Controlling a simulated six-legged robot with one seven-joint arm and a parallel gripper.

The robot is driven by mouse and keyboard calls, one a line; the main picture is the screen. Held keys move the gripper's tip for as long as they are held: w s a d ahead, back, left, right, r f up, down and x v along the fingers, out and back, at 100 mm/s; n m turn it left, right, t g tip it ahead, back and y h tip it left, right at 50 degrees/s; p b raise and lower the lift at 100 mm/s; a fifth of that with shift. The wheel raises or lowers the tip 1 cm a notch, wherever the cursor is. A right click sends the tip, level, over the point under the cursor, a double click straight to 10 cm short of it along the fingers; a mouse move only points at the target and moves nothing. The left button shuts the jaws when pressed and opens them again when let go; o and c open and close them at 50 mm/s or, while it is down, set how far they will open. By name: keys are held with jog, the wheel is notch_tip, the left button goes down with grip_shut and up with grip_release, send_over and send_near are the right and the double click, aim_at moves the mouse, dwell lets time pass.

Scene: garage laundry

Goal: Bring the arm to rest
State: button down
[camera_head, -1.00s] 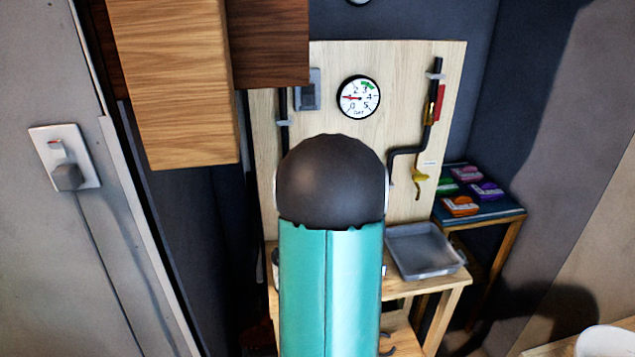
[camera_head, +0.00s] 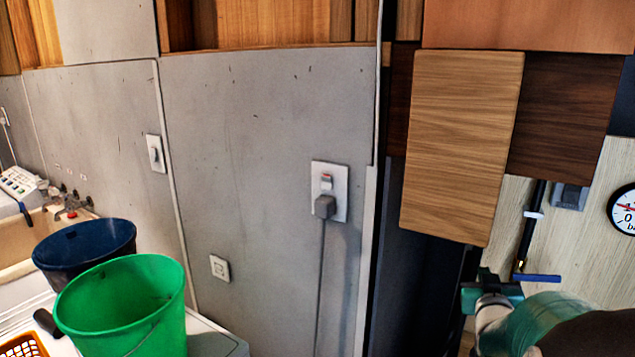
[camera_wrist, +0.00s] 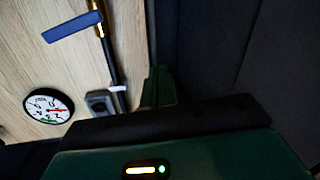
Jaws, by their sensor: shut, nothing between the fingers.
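My arm reaches in from the lower right of the head view, with its teal link in front of the pale wooden board. My gripper (camera_head: 484,286) is at its end, dark green and shut, with nothing in it. It is left of a pipe with a blue lever handle (camera_head: 537,278) and appears apart from it. In the wrist view my gripper's fingers (camera_wrist: 158,84) are together, and the blue handle (camera_wrist: 72,27) is at the upper left. Part of my arm is cut off by the head view's lower right edge.
Wooden cabinets (camera_head: 462,145) hang above the board. A pressure gauge (camera_head: 624,209) and a grey switch box (camera_head: 570,196) are on the board. A plugged socket (camera_head: 330,192) is on the grey wall. A green bucket (camera_head: 125,305) and a dark blue bucket (camera_head: 85,245) stand lower left.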

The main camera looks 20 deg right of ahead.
jog(key=w+a+n+g+y, duration=0.15)
jog(key=a+y, duration=0.25)
jog(key=a, duration=0.9)
jog(key=s+a+n+g+y, duration=0.1)
jog(key=s+a+g+y, duration=0.1)
jog(key=s+a, duration=0.3)
jog(key=s+a+f+n+g+y, duration=0.1)
jog(key=s+a, duration=0.4)
jog(key=a, duration=0.6)
jog(key=s+a+n+g+y, duration=0.1)
jog(key=s+a+g+y, duration=0.2)
jog(key=s+a, duration=0.2)
jog(key=a, duration=0.3)
jog(key=shift+a+f+n+g, duration=0.2)
jog(key=shift+a+n+g, duration=0.15)
jog(key=shift+a, duration=0.05)
